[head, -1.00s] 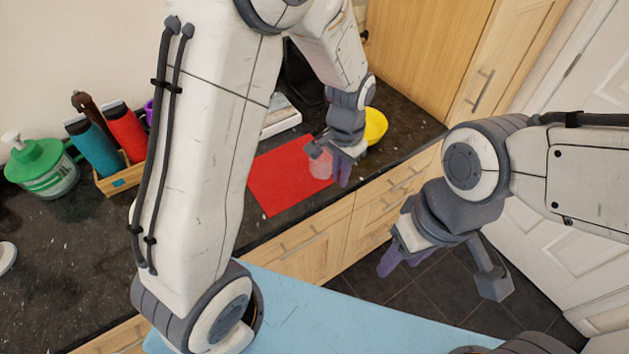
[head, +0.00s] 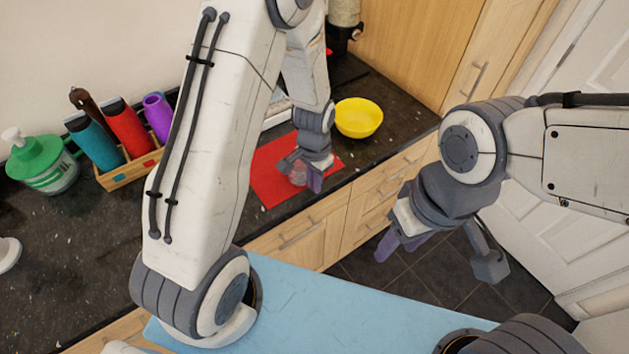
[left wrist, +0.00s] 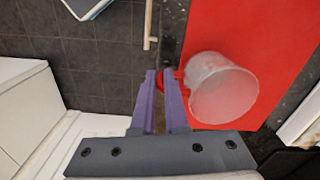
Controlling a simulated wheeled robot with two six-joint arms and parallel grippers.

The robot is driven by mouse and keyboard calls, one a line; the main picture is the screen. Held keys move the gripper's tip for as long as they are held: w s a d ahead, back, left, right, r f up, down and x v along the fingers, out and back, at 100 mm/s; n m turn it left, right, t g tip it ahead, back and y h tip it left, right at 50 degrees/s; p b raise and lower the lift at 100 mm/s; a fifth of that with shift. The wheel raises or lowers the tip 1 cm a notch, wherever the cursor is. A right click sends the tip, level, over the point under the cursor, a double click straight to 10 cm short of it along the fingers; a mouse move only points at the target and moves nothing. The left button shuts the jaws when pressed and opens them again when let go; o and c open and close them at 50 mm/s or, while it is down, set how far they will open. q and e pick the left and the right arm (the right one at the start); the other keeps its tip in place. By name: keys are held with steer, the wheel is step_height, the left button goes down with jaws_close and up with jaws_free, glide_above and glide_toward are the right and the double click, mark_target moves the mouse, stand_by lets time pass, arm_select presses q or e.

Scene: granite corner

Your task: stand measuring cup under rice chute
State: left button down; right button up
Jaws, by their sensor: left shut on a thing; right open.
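The translucent measuring cup (head: 297,173) is over the red mat (head: 270,180) on the counter. In the left wrist view the cup (left wrist: 222,90) appears right of my fingers, its small red handle between their tips. My left gripper (left wrist: 160,76) is shut on that handle; the left gripper (head: 304,176) also shows in the head view. I cannot tell whether the cup touches the mat. A clear cylinder of grain with a dark lower part (head: 345,32), likely the rice dispenser, is at the top edge, partly cut off; its outlet is unclear. My right gripper (head: 404,244) is open and empty.
A wooden rack (head: 130,174) with teal, red and purple vessels and a green-lidded jar (head: 42,165) are at the left. My left arm hides part of the counter.

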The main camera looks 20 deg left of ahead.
arm_select(q)
steer(key=shift+f, duration=0.2)
steer(key=c, duration=0.9)
jaws_free()
steer(key=shift+r, duration=0.1)
steer(key=shift+c, duration=0.2)
